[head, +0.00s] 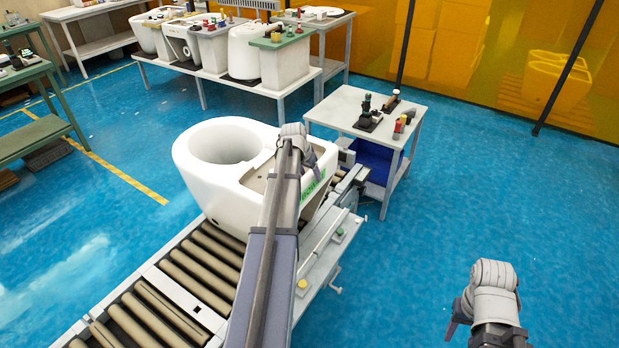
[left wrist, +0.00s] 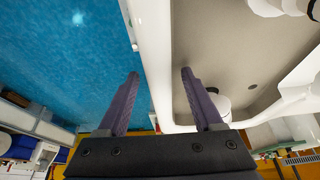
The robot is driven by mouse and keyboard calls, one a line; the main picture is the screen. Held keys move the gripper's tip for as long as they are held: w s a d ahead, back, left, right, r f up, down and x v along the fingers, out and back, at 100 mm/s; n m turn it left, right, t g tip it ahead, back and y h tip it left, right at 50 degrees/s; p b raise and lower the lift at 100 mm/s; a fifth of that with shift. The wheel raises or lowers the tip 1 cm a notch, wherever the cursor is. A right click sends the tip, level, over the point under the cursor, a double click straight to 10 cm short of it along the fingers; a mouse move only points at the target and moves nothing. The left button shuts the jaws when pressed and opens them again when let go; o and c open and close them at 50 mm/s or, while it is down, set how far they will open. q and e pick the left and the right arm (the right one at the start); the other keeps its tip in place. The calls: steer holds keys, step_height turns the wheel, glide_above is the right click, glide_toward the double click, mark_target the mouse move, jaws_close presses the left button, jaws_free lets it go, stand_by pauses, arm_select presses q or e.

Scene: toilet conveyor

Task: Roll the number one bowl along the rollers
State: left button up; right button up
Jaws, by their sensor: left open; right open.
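The white toilet bowl (head: 212,188) sits on the conveyor rollers (head: 205,262), with its round opening to the left and a green marking on its right side. My left arm reaches across in front of it. My left gripper (head: 308,160) is at the bowl's back right edge, partly hidden by its own wrist. In the left wrist view its two fingers (left wrist: 160,85) are apart, one on each side of the bowl's white wall (left wrist: 155,50); I cannot tell whether they touch it. My right gripper (head: 487,318) is open and empty over the floor at the lower right.
A grey side table (head: 345,107) with small tools stands just behind the bowl, a blue bin (head: 375,160) below it. A long bench (head: 182,72) with several more white bowls is at the back. The blue floor right of the conveyor is clear.

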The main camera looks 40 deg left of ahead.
arm_select(q)
steer(key=shift+c, duration=0.2)
jaws_close()
stand_by(0.3)
stand_by(0.8)
